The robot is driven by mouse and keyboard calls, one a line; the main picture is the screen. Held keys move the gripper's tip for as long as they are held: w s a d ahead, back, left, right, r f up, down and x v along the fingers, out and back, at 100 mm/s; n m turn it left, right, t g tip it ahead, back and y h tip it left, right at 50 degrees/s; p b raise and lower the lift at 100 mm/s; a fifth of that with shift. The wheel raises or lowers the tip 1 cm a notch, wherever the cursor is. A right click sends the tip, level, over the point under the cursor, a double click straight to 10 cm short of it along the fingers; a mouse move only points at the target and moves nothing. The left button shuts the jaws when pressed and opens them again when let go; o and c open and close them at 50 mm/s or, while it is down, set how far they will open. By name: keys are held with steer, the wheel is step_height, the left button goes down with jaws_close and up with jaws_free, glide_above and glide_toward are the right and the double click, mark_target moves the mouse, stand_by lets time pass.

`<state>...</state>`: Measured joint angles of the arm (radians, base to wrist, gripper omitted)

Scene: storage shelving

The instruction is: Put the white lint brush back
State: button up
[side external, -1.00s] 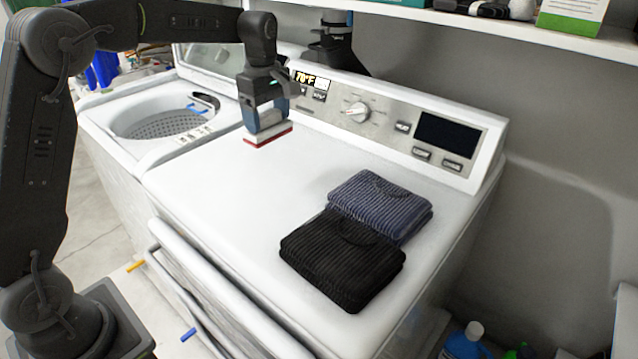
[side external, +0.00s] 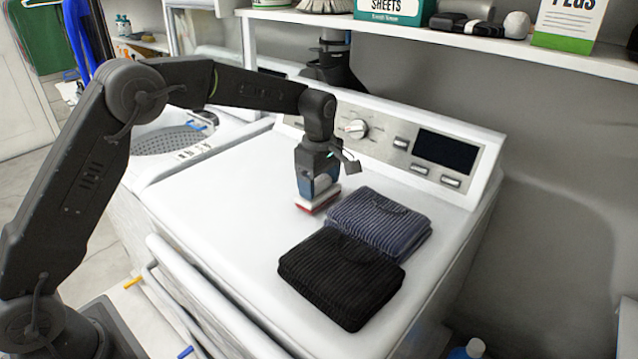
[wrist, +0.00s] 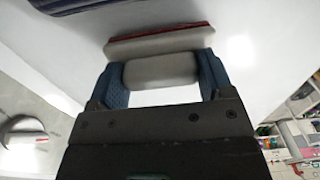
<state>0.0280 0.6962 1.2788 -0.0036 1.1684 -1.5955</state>
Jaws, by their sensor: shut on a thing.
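My gripper (side external: 318,186) is shut on the white lint brush (side external: 321,199), which has a red edge along its bottom. The brush is held low over the white machine top, just left of the folded blue sweater; I cannot tell if it touches the surface. In the wrist view the brush's white handle (wrist: 160,70) lies between my blue fingers, and its head with the red strip (wrist: 160,40) shows beyond them.
A folded blue sweater (side external: 385,222) and a folded black sweater (side external: 340,285) lie on the dryer top (side external: 215,205). The dryer's control panel (side external: 420,150) rises behind. A shelf (side external: 460,42) above holds boxes and small items. The dryer top's left part is clear.

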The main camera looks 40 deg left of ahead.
mark_target(318, 180)
steer(key=shift+f, duration=0.3)
steer(key=shift+f, duration=0.1)
steer(key=o, duration=0.9)
steer(key=shift+f, duration=0.1)
step_height(318, 180, up, 12)
steer(key=shift+r, duration=0.25)
